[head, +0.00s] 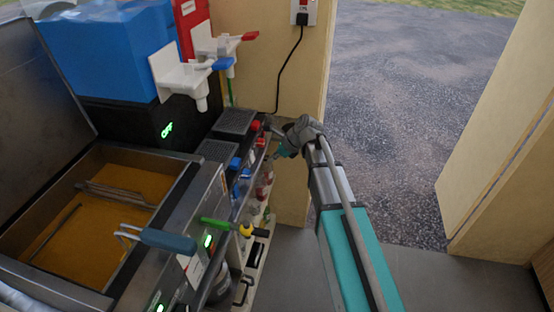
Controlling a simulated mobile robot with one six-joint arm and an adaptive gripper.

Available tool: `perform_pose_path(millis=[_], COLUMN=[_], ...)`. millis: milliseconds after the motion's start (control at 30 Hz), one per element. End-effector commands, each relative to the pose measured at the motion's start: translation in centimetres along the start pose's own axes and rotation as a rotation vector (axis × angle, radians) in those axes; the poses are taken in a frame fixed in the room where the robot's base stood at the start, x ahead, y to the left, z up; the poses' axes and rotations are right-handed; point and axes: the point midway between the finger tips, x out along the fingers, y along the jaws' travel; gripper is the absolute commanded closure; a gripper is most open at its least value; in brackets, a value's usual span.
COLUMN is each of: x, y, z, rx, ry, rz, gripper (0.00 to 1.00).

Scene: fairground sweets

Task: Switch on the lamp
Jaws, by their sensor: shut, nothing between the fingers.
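No lamp can be made out in the head view. A white wall socket (312,14) with a red part is on the cream wall at the top, cut off by the picture's edge. A black plug (302,20) sits in it and its black cable (289,70) hangs down the wall. My gripper (282,153) is shut and empty, pointing left. It is well below the socket, beside the front of the slush machine's drip trays. My own wrist partly hides it.
Blue (110,45) and red (188,14) drink tanks with white taps stand behind. An open doorway lies right.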

Motion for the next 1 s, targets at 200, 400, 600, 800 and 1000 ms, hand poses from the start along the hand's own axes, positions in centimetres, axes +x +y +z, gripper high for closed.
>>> perform_pose_path(millis=[200, 400, 600, 800, 1000], x=[2.1, 3.3, 3.7, 3.7, 3.9], y=[-0.1, -0.1, 0.0, 0.0, 0.1], z=[1.2, 2.4, 2.9, 2.9, 3.0], rx=[-0.002, 0.0, 0.0, 0.0, -0.002], ry=[0.0, 0.0, 0.0, 0.0, -0.004], rz=[0.0, 0.0, 0.0, 0.0, 0.001], gripper=[1.0, 1.0, 1.0, 1.0, 1.0])
